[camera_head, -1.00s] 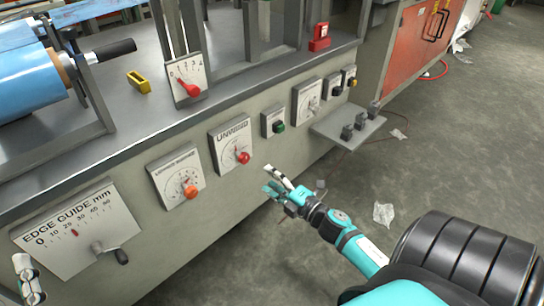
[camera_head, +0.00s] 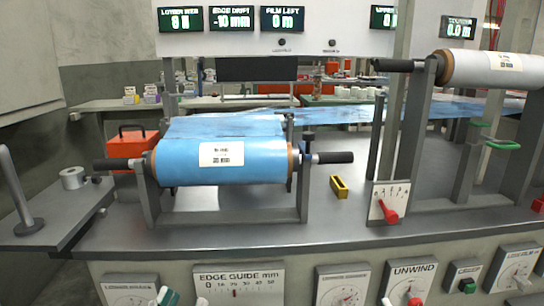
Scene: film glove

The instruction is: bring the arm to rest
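My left gripper (camera_head: 183,299) shows at the bottom edge, below the edge guide panel (camera_head: 238,282). Only its white and teal fingertips are in view, with a gap between them and nothing seen in it. The rest of that arm is out of view. A small white tip of my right gripper (camera_head: 387,301) shows at the bottom edge, left of the unwind dial (camera_head: 410,282). Its fingers are mostly cut off, so its opening cannot be judged. Both grippers are in front of the machine's front face.
A blue film roll (camera_head: 220,162) sits in a stand on the grey machine top (camera_head: 270,238). A yellow block (camera_head: 339,187) and a dial with a red pointer (camera_head: 388,205) are to its right. A white roll (camera_head: 490,68) is mounted at upper right. An orange box (camera_head: 130,145) stands behind.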

